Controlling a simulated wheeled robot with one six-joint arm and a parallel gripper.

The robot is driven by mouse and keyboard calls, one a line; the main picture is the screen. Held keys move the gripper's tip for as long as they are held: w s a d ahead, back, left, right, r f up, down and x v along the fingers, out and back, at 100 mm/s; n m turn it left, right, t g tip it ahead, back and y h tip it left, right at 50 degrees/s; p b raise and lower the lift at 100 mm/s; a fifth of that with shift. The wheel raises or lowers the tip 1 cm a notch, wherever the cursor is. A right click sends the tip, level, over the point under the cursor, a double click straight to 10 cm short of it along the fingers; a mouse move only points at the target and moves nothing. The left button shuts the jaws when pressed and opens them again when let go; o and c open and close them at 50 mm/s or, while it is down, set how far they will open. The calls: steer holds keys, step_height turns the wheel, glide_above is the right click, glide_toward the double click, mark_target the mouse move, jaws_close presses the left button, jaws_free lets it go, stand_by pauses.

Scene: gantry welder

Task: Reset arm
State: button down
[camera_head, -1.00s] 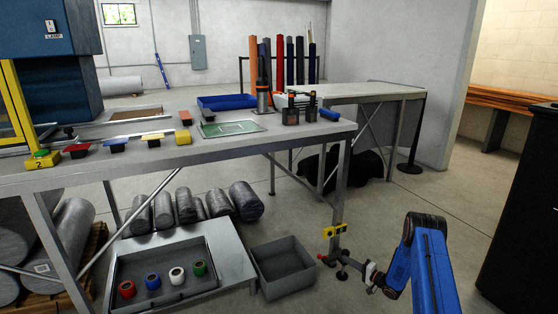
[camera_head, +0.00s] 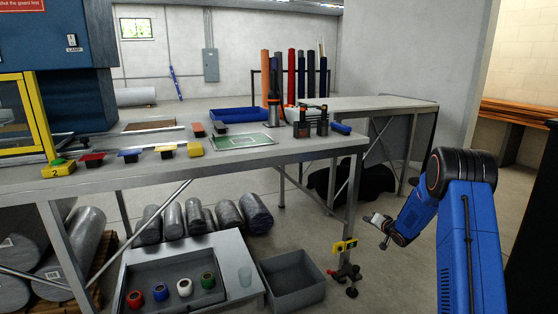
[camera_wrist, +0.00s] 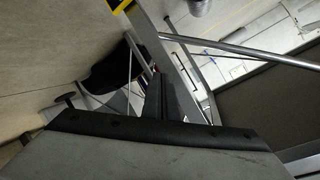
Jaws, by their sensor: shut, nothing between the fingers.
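My gripper (camera_head: 376,219) is at the end of my blue arm, in the right half of the head view. It hangs in the air to the right of the workbench's front right leg, apart from it as far as I can see. In the wrist view my gripper (camera_wrist: 168,95) shows as dark fingers closed together beyond its grey body. Nothing is held between them. The yellow bracket (camera_head: 345,246) on the bench leg stands to the left of my gripper, and it also shows at the top of the wrist view (camera_wrist: 120,5).
A dark cabinet (camera_head: 535,220) stands right. Floor between is open.

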steer(key=s+r+h, duration=0.2)
steer(key=s+r, duration=0.3)
steer(key=r, duration=0.5)
steer(key=s+a+r+n+g+h, duration=0.1)
steer(key=s+a+r+g+h, duration=0.1)
steer(key=s+r, duration=0.75)
steer(key=s+a+r+g+h, duration=0.15)
steer(key=s+r, duration=0.45)
steer(key=s, duration=0.7)
steer(key=s+a+n+g, duration=0.1)
steer(key=s+a, duration=0.2)
steer(key=s, duration=1.1)
steer(key=s+a+f+n+g+y, duration=0.1)
steer(key=s+a+n+g, duration=0.1)
steer(key=s, duration=1.2)
steer(key=s+a+f+n+g+y, duration=0.1)
steer(key=s+a, duration=0.4)
steer(key=s, duration=0.9)
steer(key=shift+s+f+g, duration=0.2)
steer(key=shift+s+g, duration=0.2)
steer(key=shift+g, duration=0.15)
